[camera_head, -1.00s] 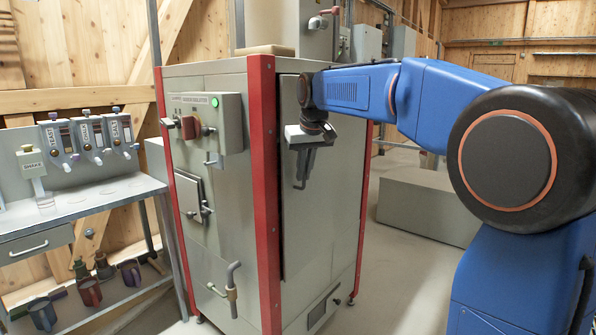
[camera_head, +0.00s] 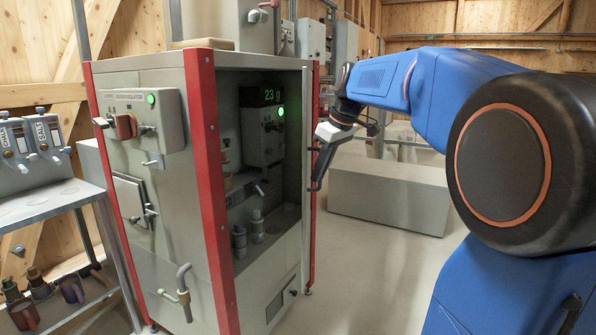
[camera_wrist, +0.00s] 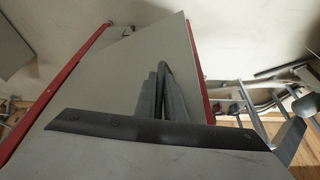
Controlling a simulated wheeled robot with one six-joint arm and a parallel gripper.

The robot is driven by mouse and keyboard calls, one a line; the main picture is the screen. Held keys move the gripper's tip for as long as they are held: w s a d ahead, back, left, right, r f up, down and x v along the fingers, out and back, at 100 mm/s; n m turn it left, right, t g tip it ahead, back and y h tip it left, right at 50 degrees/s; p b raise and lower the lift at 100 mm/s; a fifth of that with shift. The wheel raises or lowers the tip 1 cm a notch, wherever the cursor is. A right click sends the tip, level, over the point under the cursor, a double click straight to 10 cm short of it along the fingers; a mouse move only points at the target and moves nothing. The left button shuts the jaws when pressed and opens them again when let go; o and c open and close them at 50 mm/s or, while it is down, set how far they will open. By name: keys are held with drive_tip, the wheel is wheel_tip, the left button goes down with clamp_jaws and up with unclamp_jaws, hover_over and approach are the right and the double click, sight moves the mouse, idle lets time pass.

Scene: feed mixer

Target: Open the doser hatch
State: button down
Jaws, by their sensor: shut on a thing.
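The doser hatch, a tall grey door (camera_head: 307,130), stands swung open at the right side of the grey cabinet with red corner posts (camera_head: 212,190). It is seen nearly edge-on in the head view. My gripper (camera_head: 319,160) is shut on its dark handle, on the door's outer face. In the wrist view, my dark fingers (camera_wrist: 163,97) are around the handle, against the grey door panel (camera_wrist: 95,85).
A control box with a red knob (camera_head: 124,126) and a closed small hatch (camera_head: 130,198) are on the cabinet's left face. A shelf bench with dispensers (camera_head: 35,140) stands at left. A grey block (camera_head: 388,193) lies behind the door.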

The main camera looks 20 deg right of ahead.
drive_tip(key=s+d+n, duration=0.2)
drive_tip(key=d, duration=1.1)
drive_tip(key=s+d+n+g+y, duration=0.1)
drive_tip(key=s+d+n, duration=0.1)
drive_tip(key=d, duration=1.1)
drive_tip(key=shift+s+d, duration=0.25)
drive_tip(key=shift+s, duration=0.35)
drive_tip(key=c, duration=2.1)
unclamp_jaws()
drive_tip(key=shift+r, duration=0.1)
drive_tip(key=v, duration=1.7)
drive_tip(key=shift+s+d+r, duration=0.1)
drive_tip(key=shift+d, duration=0.25)
